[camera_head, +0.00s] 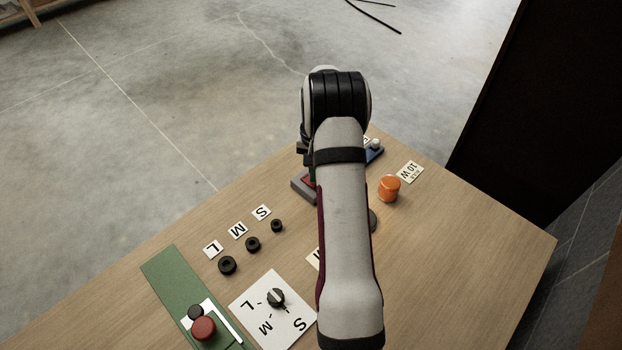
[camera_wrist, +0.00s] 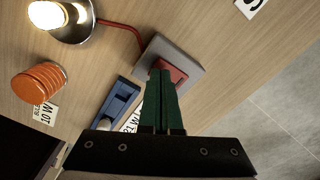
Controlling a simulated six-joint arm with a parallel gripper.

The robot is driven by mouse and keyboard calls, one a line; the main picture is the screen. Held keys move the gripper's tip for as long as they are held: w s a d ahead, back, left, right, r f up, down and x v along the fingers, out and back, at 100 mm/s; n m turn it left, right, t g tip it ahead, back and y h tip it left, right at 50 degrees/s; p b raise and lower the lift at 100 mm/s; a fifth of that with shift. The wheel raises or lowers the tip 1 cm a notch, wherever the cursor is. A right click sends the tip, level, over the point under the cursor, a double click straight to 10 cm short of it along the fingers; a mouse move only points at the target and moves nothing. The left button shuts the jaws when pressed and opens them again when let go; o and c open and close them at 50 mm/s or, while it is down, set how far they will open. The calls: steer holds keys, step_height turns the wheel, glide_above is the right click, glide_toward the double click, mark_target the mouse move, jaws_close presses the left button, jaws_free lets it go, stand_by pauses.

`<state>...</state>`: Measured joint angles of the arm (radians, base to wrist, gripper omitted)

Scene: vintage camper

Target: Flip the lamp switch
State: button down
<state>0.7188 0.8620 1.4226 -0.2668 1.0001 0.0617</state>
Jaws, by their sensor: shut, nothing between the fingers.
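The lamp switch has a red rocker (camera_wrist: 176,72) in a grey housing (camera_wrist: 190,61). In the head view, part of its grey housing (camera_head: 301,186) shows left of my arm, which hides the rest. The lamp (camera_wrist: 48,15) is lit on a round metal base in the wrist view, joined to the switch by a red cable (camera_wrist: 125,27). My gripper (camera_wrist: 160,75) has green fingers, shut and empty, with the tips over the rocker's near side. I cannot tell whether they touch it. In the head view my arm hides the gripper and most of the lamp.
A blue holder (camera_wrist: 120,99) lies close beside the switch. An orange cylinder (camera_head: 389,188) stands right of my arm near a 10 W label (camera_head: 412,172). Several black rings, a dial card (camera_head: 262,321) and a green panel (camera_head: 170,274) with a red button lie at the left.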

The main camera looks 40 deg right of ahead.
steer(key=shift+f, duration=0.4)
steer(key=shift+r, duration=3.5)
